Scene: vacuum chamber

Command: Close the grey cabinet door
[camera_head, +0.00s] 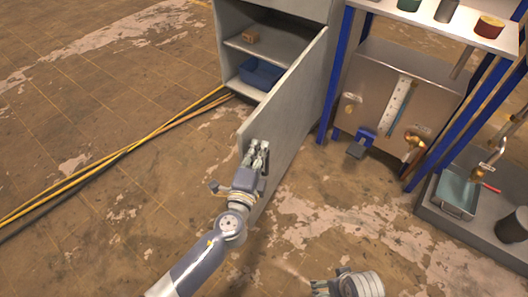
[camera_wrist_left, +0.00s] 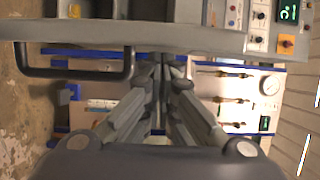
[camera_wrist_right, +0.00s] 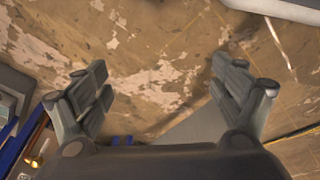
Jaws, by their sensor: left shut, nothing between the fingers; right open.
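The grey cabinet (camera_head: 228,40) stands at the top centre of the head view with its grey door (camera_head: 290,105) swung wide open toward me. My left gripper (camera_head: 259,150) is shut and empty, with its fingertips at the door near its free edge. In the left wrist view the shut fingers (camera_wrist_left: 163,62) reach the door's edge (camera_wrist_left: 200,38), beside the dark door handle (camera_wrist_left: 75,75). I cannot tell whether they touch the door. My right gripper (camera_wrist_right: 160,85) is open and empty above the floor; in the head view only part of it (camera_head: 335,285) shows at the bottom.
Inside the cabinet are a small brown box (camera_head: 250,36) and a blue bin (camera_head: 262,73). A blue-framed rig with a metal panel (camera_head: 400,85) stands close to the right of the door. Yellow cables (camera_head: 100,165) lie on the floor at left.

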